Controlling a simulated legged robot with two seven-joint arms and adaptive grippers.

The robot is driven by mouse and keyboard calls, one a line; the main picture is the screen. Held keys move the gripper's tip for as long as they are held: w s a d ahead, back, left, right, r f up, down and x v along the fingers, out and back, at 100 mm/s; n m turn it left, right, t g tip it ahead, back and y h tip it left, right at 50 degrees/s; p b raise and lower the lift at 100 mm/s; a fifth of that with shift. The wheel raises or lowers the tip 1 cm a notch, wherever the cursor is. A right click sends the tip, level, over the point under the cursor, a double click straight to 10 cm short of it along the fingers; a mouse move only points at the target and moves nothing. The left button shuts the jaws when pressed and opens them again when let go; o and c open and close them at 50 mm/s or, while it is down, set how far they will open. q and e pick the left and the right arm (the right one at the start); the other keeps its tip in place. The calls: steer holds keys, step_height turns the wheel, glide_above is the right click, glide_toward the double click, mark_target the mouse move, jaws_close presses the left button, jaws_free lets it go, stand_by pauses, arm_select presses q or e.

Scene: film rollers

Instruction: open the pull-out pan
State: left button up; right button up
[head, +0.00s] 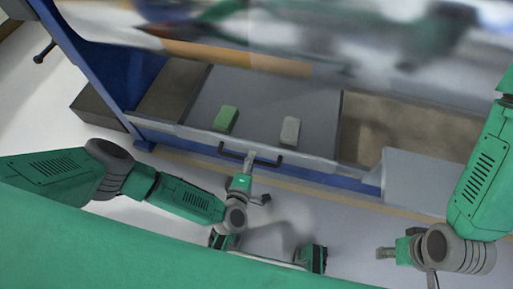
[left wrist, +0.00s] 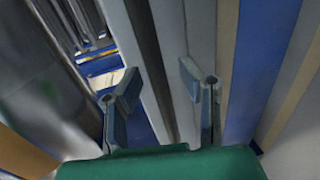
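The pull-out pan (head: 262,98) is a flat grey tray with a raised front lip, low in the blue-framed machine. A dark bar handle (head: 268,163) is fixed to its front. A green block (head: 226,119) and a pale grey block (head: 290,131) lie on the pan. My left gripper (head: 250,160) is at the middle of the handle; contact cannot be told. In the left wrist view its two fingers (left wrist: 160,90) stand apart beside long grey and blue edges, and the handle is not clear there. My right gripper (head: 384,253) is away at lower right; its opening is unclear.
Large shiny rollers (head: 330,35) span the machine above the pan. A grey panel (head: 425,182) juts out at the right front. A dark grey box (head: 98,106) stands at the left. Pale floor (head: 345,235) is clear in front.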

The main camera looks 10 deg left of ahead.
arm_select(q)
steer(key=shift+w+a, duration=0.15)
steer(key=shift+w, duration=0.1)
arm_select(e)
steer(key=shift+w+a+r, duration=0.1)
steer(key=shift+w+a, duration=0.05)
steer(key=shift+w, duration=0.05)
arm_select(q)
jaws_close()
steer(key=shift+s, duration=0.15)
